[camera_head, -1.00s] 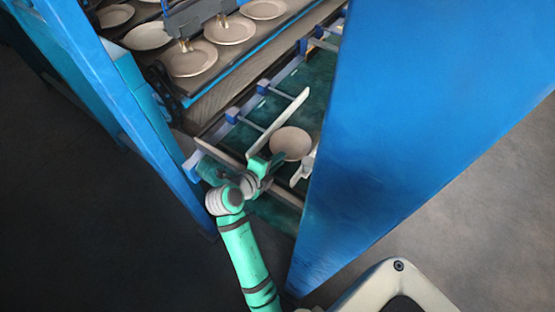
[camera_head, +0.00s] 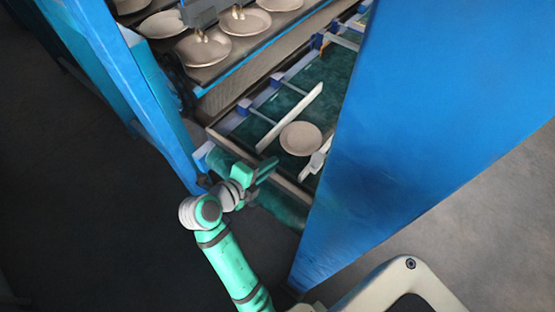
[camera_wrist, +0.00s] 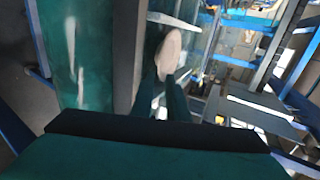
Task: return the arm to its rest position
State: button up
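My green arm reaches up from the bottom of the head view, and my gripper (camera_head: 273,170) is at the front edge of the blue machine. A beige plate (camera_head: 301,138) lies on the dark green surface inside, between white bars, to the upper right of my gripper and apart from it. In the wrist view, my two green fingers (camera_wrist: 162,98) stand apart with nothing held between them. A pale plate (camera_wrist: 169,54) shows beyond their tips.
A blue frame post (camera_head: 150,100) stands to the left of my gripper and a large blue panel (camera_head: 430,120) to the right. Several plates sit on a dark rack (camera_head: 255,50) behind. Dark floor (camera_head: 90,220) at the lower left is free.

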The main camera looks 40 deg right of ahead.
jog(key=shift+v, duration=0.85)
jog(key=shift+w, duration=0.1)
